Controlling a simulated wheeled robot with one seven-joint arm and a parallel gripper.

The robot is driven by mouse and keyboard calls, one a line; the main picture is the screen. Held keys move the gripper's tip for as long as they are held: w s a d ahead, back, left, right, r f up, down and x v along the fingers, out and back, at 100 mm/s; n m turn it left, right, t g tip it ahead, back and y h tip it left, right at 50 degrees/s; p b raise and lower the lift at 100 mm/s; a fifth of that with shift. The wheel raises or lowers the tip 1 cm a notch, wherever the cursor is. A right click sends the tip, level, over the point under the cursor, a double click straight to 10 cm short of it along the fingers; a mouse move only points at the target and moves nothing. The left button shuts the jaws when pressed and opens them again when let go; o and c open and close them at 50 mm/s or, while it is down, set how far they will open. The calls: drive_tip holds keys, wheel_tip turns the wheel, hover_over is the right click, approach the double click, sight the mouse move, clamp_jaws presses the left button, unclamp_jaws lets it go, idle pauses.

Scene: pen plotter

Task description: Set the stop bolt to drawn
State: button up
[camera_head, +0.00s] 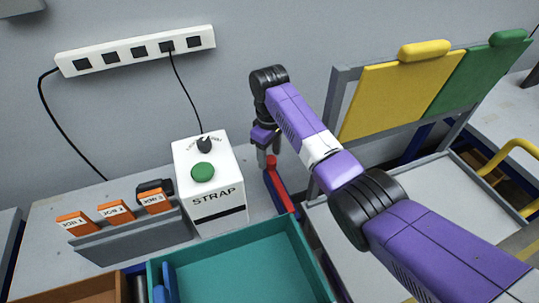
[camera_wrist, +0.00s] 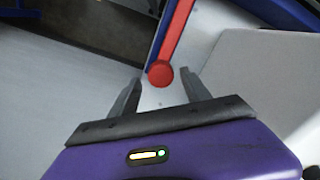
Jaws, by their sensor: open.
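The stop bolt shows as a red bar with a round red knob (camera_wrist: 160,75) in the wrist view, with a dark blue edge along its left side. In the head view the red bolt (camera_head: 279,181) lies beside the white STRAP box, on a blue piece (camera_head: 270,196). My gripper (camera_head: 268,157) is above the knob end of the bolt in the head view. In the wrist view the two dark fingers of my gripper (camera_wrist: 161,84) are apart, one on each side of the knob. I see gaps between the knob and both fingers. Whether the fingers reach down to its height, I cannot tell.
The white STRAP box (camera_head: 209,182) with a green button stands close left of my gripper. A teal tray (camera_head: 240,262) lies in front. A frame with yellow (camera_head: 400,92) and green (camera_head: 481,75) panels stands right. Orange tabs (camera_head: 115,211) stand left.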

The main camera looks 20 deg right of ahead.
wheel_tip(320, 180, up, 6)
drive_tip(key=shift+r+b, duration=0.15)
drive_tip(key=shift+b, duration=0.25)
drive_tip(key=shift+r, duration=0.5)
